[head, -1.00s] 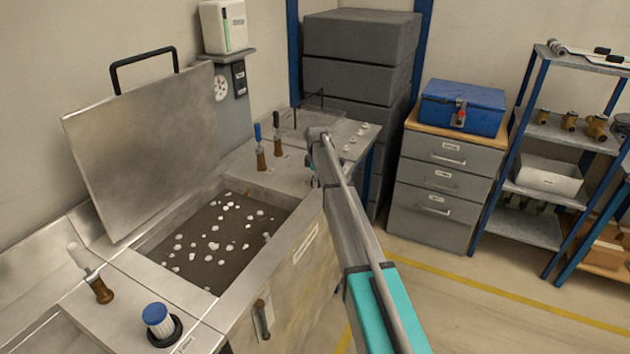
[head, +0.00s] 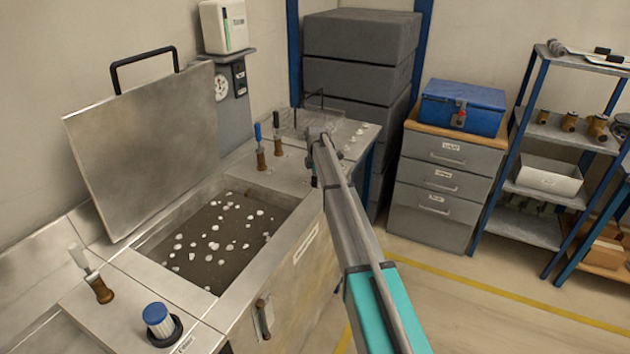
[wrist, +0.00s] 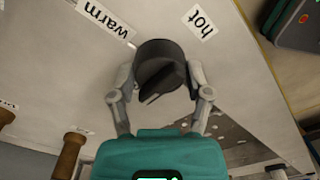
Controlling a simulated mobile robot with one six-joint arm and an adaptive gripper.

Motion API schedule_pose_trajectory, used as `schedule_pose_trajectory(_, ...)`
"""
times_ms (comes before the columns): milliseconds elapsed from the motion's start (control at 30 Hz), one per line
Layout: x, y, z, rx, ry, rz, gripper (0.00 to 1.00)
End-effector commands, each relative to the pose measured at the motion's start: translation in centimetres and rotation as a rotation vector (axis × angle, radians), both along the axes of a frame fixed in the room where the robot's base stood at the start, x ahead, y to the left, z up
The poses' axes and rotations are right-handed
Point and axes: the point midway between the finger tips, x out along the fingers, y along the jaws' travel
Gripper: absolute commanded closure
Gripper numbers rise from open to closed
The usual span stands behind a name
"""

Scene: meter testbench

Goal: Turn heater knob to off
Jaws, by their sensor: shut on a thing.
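The heater knob (wrist: 160,68) is dark and round with a raised pointer bar, seen in the wrist view on a pale metal panel. My gripper (wrist: 160,80) has one finger on each side of the knob and is shut on it. The labels "warm" (wrist: 105,18) and "hot" (wrist: 200,22) appear upside down beyond the knob. The pointer bar slants; which label it marks I cannot tell. No "off" label is readable. In the head view my gripper (head: 318,160) is at the right end of the bench, and the knob is hidden there.
An open tank (head: 215,240) with white floating pieces lies left of my arm, its lid (head: 150,150) raised. Valve handles (head: 261,155) stand behind the tank. A drawer cabinet (head: 440,180) and shelf rack (head: 540,150) stand right. The floor between is clear.

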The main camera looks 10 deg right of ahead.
Motion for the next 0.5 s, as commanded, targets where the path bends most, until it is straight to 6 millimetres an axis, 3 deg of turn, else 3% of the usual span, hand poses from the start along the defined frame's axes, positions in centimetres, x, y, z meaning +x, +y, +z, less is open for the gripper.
schedule_pose_trajectory(167,0.34,-0.36,0.02,-0.005,-0.007,-0.001,0.84)
schedule_pose_trajectory(200,0.35,-0.36,0.02,-0.005,-0.007,-0.002,0.31)
schedule_pose_trajectory(367,0.27,-0.24,0.02,-0.003,-0.006,-0.001,0.01)
schedule_pose_trajectory(500,0.20,-0.15,0.01,-0.002,-0.004,-0.001,0.00)
